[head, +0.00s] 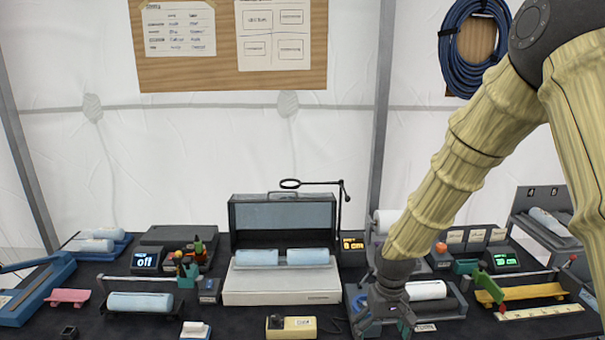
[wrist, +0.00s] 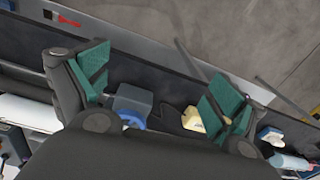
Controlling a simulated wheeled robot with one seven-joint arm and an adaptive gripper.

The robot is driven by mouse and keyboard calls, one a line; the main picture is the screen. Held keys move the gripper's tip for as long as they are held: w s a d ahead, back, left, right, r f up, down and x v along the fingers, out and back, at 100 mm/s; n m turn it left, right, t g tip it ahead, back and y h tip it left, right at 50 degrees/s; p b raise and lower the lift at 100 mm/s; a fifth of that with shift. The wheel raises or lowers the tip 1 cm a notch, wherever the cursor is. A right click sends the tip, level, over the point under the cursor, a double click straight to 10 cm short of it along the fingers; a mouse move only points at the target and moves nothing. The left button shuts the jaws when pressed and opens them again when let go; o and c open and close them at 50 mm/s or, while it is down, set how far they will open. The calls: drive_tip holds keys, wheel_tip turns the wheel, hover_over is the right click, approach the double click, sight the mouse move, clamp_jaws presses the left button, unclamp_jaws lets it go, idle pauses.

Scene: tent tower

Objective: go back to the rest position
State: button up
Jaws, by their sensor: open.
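My gripper (head: 385,318) is at the front of the table in the head view, right of the middle, pointing down. In the wrist view its two green-padded fingers (wrist: 155,90) stand wide apart with nothing held between them. Below and between the fingers in the wrist view is a grey block with a blue round part (wrist: 131,112). A cream-yellow box (wrist: 192,122) shows near the right finger. My arm covers part of the right side of the table in the head view.
A cream machine (head: 282,297) with two pale blue rolls and an open lid stands mid-table. A yellow device (head: 291,327) lies at the front edge. A white roll (head: 426,290) lies in a dark holder right of my gripper. A blue cable coil (head: 449,50) hangs behind my arm.

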drive_tip(key=s+f+m+b, duration=0.1)
drive_tip(key=s+f+b, duration=0.1)
drive_tip(key=s+f, duration=0.7)
drive_tip(key=s+f+b, duration=0.1)
drive_tip(key=s+f, duration=0.4)
drive_tip(key=f, duration=0.8)
drive_tip(key=s+d+f+b, duration=0.2)
drive_tip(key=s+f, duration=0.5)
drive_tip(key=s, duration=0.3)
drive_tip(key=s+d+f+m+b, duration=0.1)
drive_tip(key=s+f+b, duration=0.1)
drive_tip(key=s+f, duration=0.4)
drive_tip(key=s, duration=0.4)
drive_tip(key=shift+s+d+f, duration=0.35)
drive_tip(key=shift+d, duration=0.05)
